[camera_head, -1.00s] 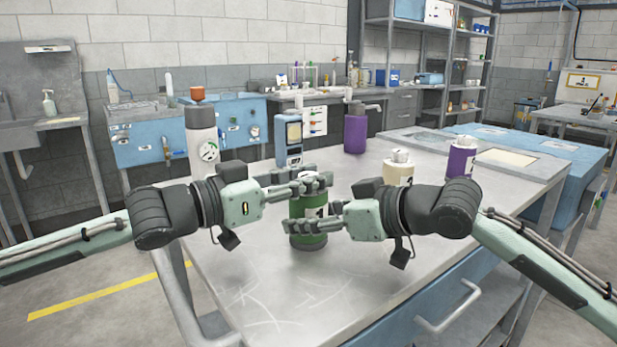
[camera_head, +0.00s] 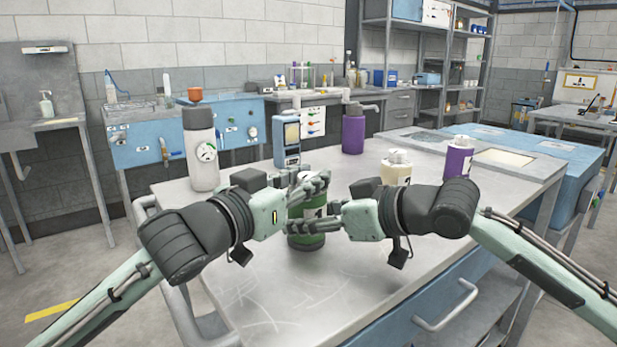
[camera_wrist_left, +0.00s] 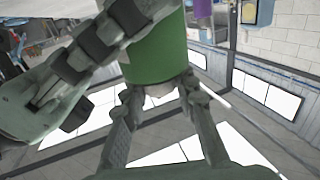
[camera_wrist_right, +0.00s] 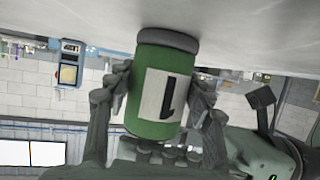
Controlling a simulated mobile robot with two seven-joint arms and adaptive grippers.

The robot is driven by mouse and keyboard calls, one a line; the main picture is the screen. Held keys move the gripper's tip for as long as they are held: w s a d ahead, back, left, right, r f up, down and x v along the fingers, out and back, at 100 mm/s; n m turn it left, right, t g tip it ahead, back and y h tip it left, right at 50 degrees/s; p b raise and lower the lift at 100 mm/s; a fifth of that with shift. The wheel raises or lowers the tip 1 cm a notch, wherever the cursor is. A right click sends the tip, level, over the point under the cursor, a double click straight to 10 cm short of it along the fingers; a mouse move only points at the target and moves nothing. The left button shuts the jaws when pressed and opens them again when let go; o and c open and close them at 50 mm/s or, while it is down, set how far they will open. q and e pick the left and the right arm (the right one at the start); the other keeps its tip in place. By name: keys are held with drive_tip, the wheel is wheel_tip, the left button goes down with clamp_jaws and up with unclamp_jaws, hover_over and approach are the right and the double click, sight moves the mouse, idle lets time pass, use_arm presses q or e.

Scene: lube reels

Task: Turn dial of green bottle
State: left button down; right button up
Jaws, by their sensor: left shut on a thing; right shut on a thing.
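The green bottle (camera_head: 306,241) stands upright on the metal table, largely covered by my grippers in the head view. The right wrist view shows its green body (camera_wrist_right: 148,118) with a white label marked 1. My right gripper (camera_head: 296,228) is shut around the body, one finger on each side. My left gripper (camera_head: 316,184) is higher, shut on the dial at the bottle's top. The left wrist view shows its fingers (camera_wrist_left: 160,88) closing around the dial, with the green body (camera_wrist_left: 160,55) beyond. The dial itself is mostly hidden by the fingers.
A cream bottle (camera_head: 395,172) and two purple bottles (camera_head: 458,160) (camera_head: 353,133) stand on the table (camera_head: 370,285). A white bottle with a gauge (camera_head: 202,160) and a blue handheld device (camera_head: 286,142) stand to the left and behind. The table's front is clear.

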use_arm(q)
drive_tip(key=n+t+y, duration=0.2)
drive_tip(key=n+y, duration=0.1)
drive_tip(key=y, duration=0.1)
drive_tip(key=shift+f, duration=0.1)
use_arm(e)
drive_tip(key=shift+a+f, duration=0.1)
use_arm(q)
drive_tip(key=shift+w+n+t+y, duration=0.1)
drive_tip(key=shift+n+t+y, duration=0.35)
drive_tip(key=shift+y, duration=0.35)
drive_tip(key=shift+a, duration=0.2)
drive_tip(key=c, duration=1.2)
unclamp_jaws()
drive_tip(key=shift+o, duration=0.2)
drive_tip(key=v, duration=0.7)
drive_tip(key=shift+s, duration=0.3)
